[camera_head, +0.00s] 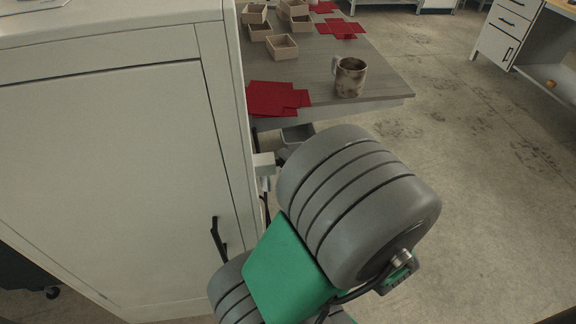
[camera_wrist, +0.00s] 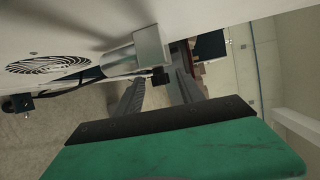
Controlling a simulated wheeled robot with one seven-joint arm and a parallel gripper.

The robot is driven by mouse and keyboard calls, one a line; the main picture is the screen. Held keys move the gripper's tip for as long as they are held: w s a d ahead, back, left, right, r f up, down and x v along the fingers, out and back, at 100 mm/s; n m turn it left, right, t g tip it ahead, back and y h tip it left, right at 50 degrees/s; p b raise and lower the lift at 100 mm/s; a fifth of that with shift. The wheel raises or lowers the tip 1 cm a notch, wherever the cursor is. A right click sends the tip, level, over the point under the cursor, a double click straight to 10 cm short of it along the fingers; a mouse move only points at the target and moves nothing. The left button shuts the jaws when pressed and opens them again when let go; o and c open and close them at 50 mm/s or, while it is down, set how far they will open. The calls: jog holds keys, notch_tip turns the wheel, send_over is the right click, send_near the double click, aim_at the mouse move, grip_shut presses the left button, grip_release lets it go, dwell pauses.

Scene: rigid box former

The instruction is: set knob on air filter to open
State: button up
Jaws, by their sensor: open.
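The air filter (camera_wrist: 150,46) shows in the wrist view as a pale square block with a metallic cylinder, mounted on the white cabinet's side. In the head view it is the small pale block (camera_head: 264,160) at the cabinet's right edge. A small black part (camera_wrist: 160,76) sits just below the block and may be the knob; its setting cannot be read. My gripper (camera_wrist: 163,80) is open, its two grey fingers pointing toward the filter with the black part between their tips. Whether they touch it cannot be told. My arm hides most of the gripper in the head view.
The white cabinet (camera_head: 110,170) with a black handle fills the left. A fan grille (camera_wrist: 48,64) is on its side. Behind, a table (camera_head: 385,85) holds a mug (camera_head: 349,77), several small boxes and red sheets (camera_head: 275,99).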

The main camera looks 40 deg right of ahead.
jog(key=p+v, duration=0.3)
jog(key=v, duration=0.5)
dwell(0.4)
